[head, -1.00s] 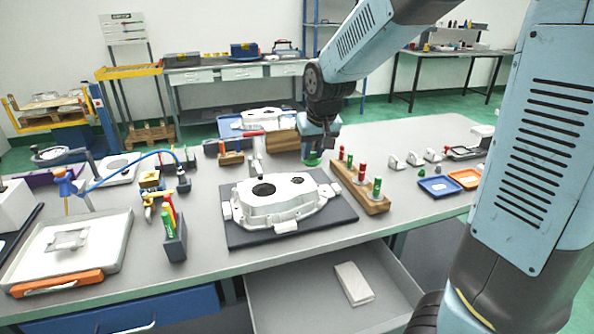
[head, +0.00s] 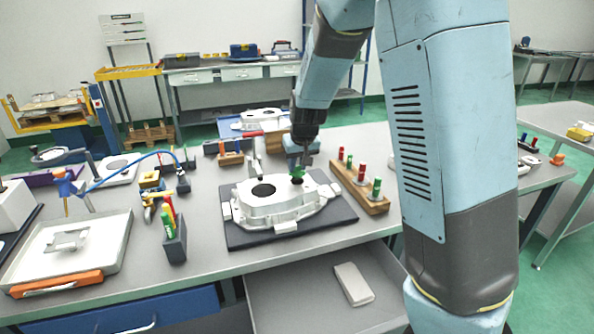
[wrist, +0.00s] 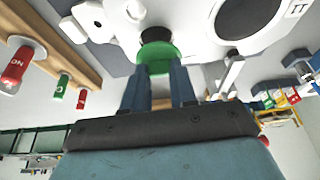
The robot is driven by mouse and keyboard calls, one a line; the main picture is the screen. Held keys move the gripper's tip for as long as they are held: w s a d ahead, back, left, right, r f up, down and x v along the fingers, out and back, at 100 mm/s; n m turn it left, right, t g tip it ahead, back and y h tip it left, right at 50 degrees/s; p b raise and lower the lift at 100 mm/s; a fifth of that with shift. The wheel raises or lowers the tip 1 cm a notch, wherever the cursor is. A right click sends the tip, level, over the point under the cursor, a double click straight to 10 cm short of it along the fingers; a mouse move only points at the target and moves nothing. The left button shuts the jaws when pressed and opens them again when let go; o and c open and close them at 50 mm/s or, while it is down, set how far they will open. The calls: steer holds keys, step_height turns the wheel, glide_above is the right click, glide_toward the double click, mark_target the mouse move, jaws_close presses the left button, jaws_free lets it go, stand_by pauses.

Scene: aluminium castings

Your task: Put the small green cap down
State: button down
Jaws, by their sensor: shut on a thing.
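My gripper (head: 302,158) reaches down over the right side of the white casting (head: 262,210). It is shut on the small green cap (head: 297,176). In the wrist view the cap (wrist: 156,56) sits between the two fingertips (wrist: 160,80), its dark underside toward the casting (wrist: 190,12). The cap is right by a hole in the casting's top. I cannot tell whether it touches the casting. The casting's large dark bore (head: 263,190) is open, left of the cap.
The casting rests on a dark mat (head: 335,215). A wooden rack (head: 362,192) with red and green plugs stands close on the right. An open drawer (head: 300,290) juts out below the front edge. A dark holder (head: 174,245) with coloured tools stands at left.

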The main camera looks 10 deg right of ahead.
steer(key=shift+f, duration=1.15)
steer(key=shift+f, duration=0.2)
steer(key=c, duration=0.9)
jaws_free()
steer(key=shift+r, duration=0.3)
steer(key=a+v, duration=0.1)
steer(key=v, duration=1)
steer(key=s+d+r+m+y, duration=0.1)
steer(key=s+d+r, duration=0.7)
steer(key=s+d, duration=0.4)
steer(key=s+d+r+m+t+h, duration=0.1)
steer(key=s+d, duration=0.1)
steer(key=s, duration=1.4)
steer(key=shift+d+r+h, duration=0.2)
steer(key=shift+r+h, duration=0.2)
